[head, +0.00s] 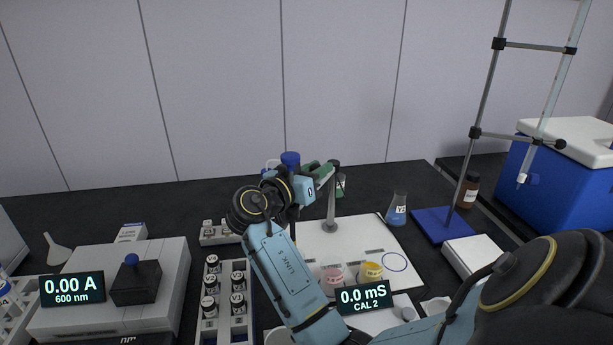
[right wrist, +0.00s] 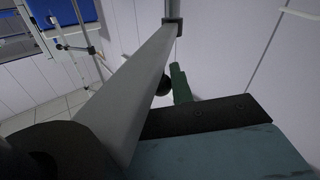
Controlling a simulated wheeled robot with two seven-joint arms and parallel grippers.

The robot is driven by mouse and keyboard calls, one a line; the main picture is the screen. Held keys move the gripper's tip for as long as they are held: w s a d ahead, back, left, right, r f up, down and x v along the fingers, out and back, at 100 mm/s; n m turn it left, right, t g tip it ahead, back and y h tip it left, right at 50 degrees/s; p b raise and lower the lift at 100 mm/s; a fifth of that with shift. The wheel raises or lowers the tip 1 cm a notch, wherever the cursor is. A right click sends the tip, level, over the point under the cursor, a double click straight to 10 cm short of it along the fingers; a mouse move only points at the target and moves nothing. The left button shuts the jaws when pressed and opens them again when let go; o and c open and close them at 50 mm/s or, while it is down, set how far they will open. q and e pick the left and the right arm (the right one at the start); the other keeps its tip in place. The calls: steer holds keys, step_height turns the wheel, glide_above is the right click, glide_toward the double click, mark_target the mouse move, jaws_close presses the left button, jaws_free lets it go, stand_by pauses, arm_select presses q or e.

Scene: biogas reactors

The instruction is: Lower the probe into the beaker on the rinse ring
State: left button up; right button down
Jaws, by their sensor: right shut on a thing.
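My right gripper (head: 311,186) is over the back of the white mat. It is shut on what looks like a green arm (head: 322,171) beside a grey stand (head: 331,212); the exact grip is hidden. In the right wrist view the green part (right wrist: 181,84) shows beyond a dark finger, next to a dark knob. A blue cap (head: 290,158) shows behind my wrist, with a dark shaft below it; this may be the probe, and its tip is hidden. A blue ring (head: 395,261) on the mat looks empty. I cannot make out a beaker on a ring.
A pink cup (head: 334,276) and a yellow cup (head: 371,271) stand near the mat's front, by a meter display (head: 363,298). A flask (head: 397,209) stands at the mat's right edge. A burette stand (head: 447,223) is farther right. A vial rack (head: 238,325) is left of my arm.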

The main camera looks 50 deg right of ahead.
arm_select(q)
steer(key=shift+a, duration=0.2)
arm_select(e)
steer(key=shift+r, duration=0.1)
steer(key=c, duration=1.3)
jaws_free()
arm_select(q)
steer(key=shift+a, duration=0.35)
arm_select(e)
steer(key=shift+a, duration=0.25)
arm_select(q)
steer(key=shift+s+a+f+b, duration=0.1)
steer(key=shift+a+f+b, duration=0.6)
steer(key=shift+f+b, duration=0.05)
arm_select(e)
steer(key=a, duration=1.2)
steer(key=shift+s+a, duration=0.35)
steer(key=shift+a, duration=0.05)
